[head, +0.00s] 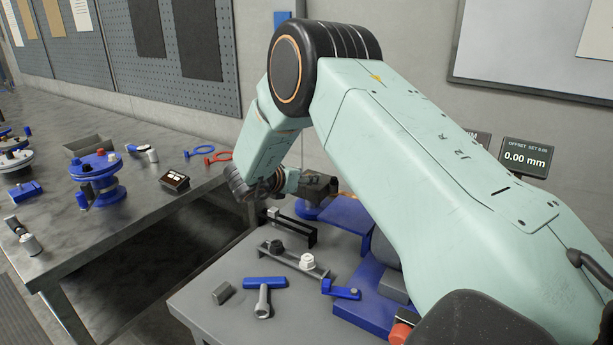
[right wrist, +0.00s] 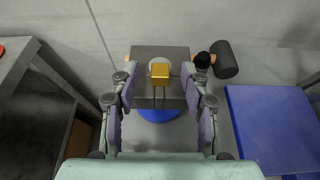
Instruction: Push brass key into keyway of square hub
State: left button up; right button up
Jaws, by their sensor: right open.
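The square hub (right wrist: 176,98) is a dark grey block on a round blue base (right wrist: 155,115), seen ahead in the right wrist view. The brass key (right wrist: 160,70) shows as a gold square face at the hub, before a pale round patch. How deep it sits I cannot tell. My right gripper (right wrist: 160,85) is open, its fingers spread on either side of the key and apart from it. In the head view, the hub (head: 320,185) is partly hidden by my right arm at the back of the grey bench. My left gripper is out of view.
A mallet with a black head (right wrist: 225,60) lies beside the hub, near a blue plate (right wrist: 272,128). A second table (head: 130,225) stands left across a gap.

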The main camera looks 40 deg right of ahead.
jog(key=v, duration=1)
jog(key=shift+s+a, duration=0.15)
jog(key=shift+a, duration=0.2)
